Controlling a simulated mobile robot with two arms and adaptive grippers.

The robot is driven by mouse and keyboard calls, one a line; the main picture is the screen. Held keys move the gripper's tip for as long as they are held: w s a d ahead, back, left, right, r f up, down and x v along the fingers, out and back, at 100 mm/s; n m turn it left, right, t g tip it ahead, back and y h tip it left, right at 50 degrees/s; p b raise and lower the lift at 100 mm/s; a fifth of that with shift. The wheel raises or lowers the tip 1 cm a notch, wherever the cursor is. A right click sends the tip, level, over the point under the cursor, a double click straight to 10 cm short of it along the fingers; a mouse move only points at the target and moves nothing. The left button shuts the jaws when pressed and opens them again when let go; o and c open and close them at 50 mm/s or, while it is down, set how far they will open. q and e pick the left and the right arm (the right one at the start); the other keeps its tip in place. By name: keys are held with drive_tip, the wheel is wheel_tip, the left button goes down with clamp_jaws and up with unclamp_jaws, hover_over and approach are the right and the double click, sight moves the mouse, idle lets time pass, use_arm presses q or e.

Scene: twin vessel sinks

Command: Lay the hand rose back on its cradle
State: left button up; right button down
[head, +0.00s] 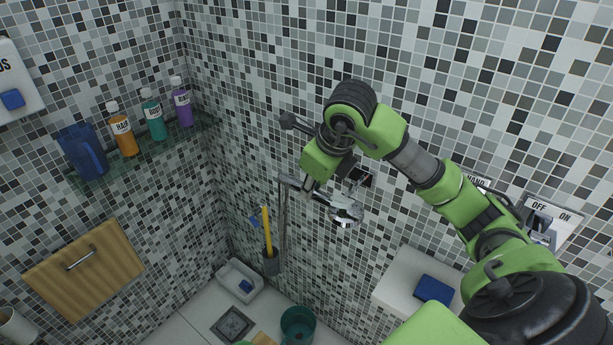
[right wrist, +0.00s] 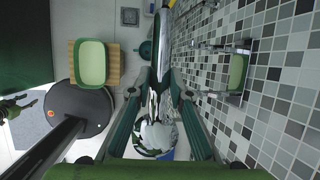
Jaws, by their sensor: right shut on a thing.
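The hand rose (head: 345,212) is chrome, with a round head and a slim handle. My right gripper (head: 313,186) is shut on its handle and holds it near the tiled wall. In the right wrist view the handle lies between the fingers (right wrist: 165,85), and the shiny head (right wrist: 155,135) shows below. A dark and chrome wall fitting (head: 360,177), which looks like the cradle, is just right of the gripper; the rose appears apart from it. My left gripper (right wrist: 22,108) shows small at the left edge of the wrist view; its jaws are too small to judge.
A glass shelf (head: 140,150) carries several bottles and a blue jug (head: 84,152). A yellow-handled brush (head: 267,232) stands by the wall. A white ledge (head: 395,285) bears a blue block (head: 433,290). A teal bucket (head: 298,322) is on the floor.

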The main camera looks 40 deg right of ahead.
drive_tip(key=w+d+f+b, duration=0.2)
drive_tip(key=d+f+b, duration=0.1)
drive_tip(key=d, duration=0.6)
drive_tip(key=shift+w+d+f+b, duration=0.15)
drive_tip(key=shift+w+f+b, duration=0.25)
drive_tip(key=shift+b, duration=0.35)
idle(0.4)
drive_tip(key=shift+s, duration=0.15)
idle(0.6)
drive_tip(key=shift+f+b, duration=0.5)
drive_tip(key=shift+b, duration=0.2)
idle(0.8)
idle(0.4)
drive_tip(key=c, duration=1.8)
unclamp_jaws()
